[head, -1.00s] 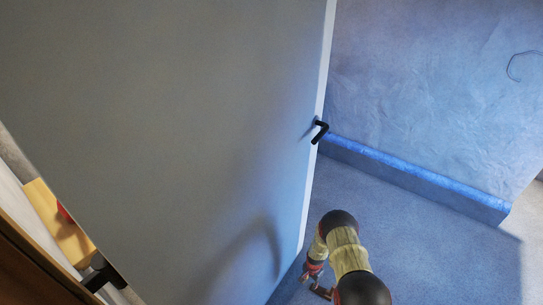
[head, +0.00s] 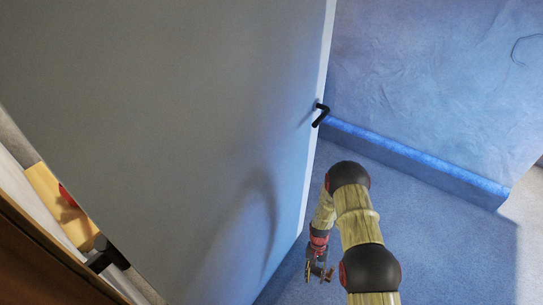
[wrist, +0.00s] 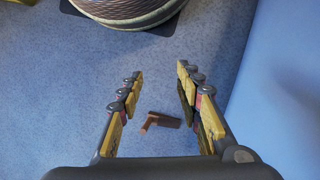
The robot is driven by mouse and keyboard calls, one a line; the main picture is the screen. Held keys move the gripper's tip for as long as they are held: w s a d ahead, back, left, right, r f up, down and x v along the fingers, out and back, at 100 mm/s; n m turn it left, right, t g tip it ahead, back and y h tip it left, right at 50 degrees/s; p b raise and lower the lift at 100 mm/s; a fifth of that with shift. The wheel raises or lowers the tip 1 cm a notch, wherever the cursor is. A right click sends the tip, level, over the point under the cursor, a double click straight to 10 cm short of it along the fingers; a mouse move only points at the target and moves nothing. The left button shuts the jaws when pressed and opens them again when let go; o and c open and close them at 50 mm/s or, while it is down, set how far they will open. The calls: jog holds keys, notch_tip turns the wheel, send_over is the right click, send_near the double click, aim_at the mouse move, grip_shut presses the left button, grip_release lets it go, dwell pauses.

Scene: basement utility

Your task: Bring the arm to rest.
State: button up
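My gripper (head: 319,271) hangs low at the end of my bent arm in the head view, beside the edge of a large grey door. In the wrist view my gripper (wrist: 160,88) has its two fingers spread wide apart with nothing between the tips. Bluish floor shows beneath them. A small brown, angled object (wrist: 163,121) shows between the fingers; I cannot tell how far below it is.
The grey door (head: 170,130) fills the left, with a black handle (head: 321,115) near its edge. A blue wall with a low ledge (head: 420,165) stands behind. A round ribbed object (wrist: 130,8) sits at the wrist view's top. Floor right of my arm is clear.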

notch_tip(320, 180, up, 21)
jog(key=n, duration=0.2)
jog(key=s+r+t, duration=0.3)
jog(key=s+r, duration=0.3)
jog(key=r, duration=0.9)
jog(key=s+r+n+t+p, duration=0.1)
jog(key=s+r+t, duration=0.2)
jog(key=r, duration=1.3)
jog(key=s+r+t+p, duration=0.1)
jog(key=s+r+t, duration=0.3)
jog(key=s+r, duration=0.5)
notch_tip(320, 180, up, 7)
jog(key=shift+s+r+n, duration=0.15)
jog(key=shift+s+n, duration=0.05)
jog(key=shift+n, duration=0.2)
jog(key=shift+s, duration=0.3)
